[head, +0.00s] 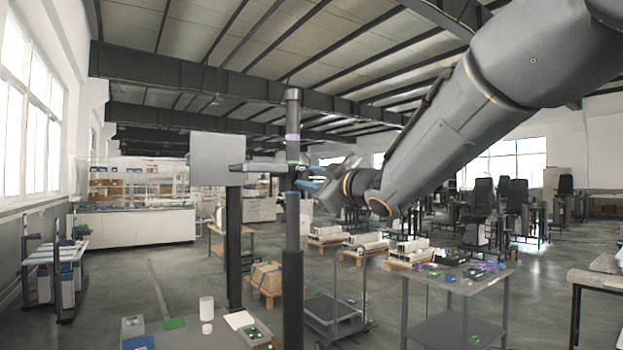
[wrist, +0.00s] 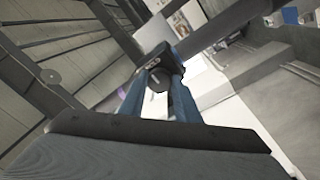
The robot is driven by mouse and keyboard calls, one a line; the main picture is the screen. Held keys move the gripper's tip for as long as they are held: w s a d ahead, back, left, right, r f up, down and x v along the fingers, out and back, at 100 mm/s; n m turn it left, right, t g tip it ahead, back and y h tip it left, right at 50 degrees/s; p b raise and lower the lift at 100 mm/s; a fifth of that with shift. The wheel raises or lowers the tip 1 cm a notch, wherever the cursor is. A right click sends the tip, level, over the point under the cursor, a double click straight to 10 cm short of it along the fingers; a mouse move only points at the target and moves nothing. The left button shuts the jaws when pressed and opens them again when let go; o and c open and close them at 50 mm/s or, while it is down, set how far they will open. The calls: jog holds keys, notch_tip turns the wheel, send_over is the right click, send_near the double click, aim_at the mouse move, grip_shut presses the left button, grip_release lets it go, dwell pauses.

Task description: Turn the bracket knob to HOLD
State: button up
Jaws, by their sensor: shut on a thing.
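A dark lift column (head: 293,265) stands upright near the middle of the head view, with a thinner upper tube and a purple band. A grey bracket arm (head: 262,167) sticks out to the left from the column. My gripper (head: 305,186) reaches in from the right, its blue fingers beside the column at bracket height. In the wrist view the blue fingers are shut on a dark knob (wrist: 158,76), one on each side. The column hides part of the grip in the head view. I cannot read a HOLD mark or the knob's pointer.
A grey panel (head: 216,158) on a dark post stands just left of the column. A grey table (head: 460,278) with small parts is at the lower right. A cart (head: 333,318) stands behind the column. The floor at the left is open.

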jog(key=shift+r, duration=0.15)
jog(key=o, duration=1)
jog(key=shift+o, duration=0.2)
jog(key=shift+d, duration=0.1)
jog(key=b+v, duration=0.2)
jog(key=v, duration=0.5)
jog(key=shift+s+d, duration=0.15)
jog(key=shift+s, duration=0.15)
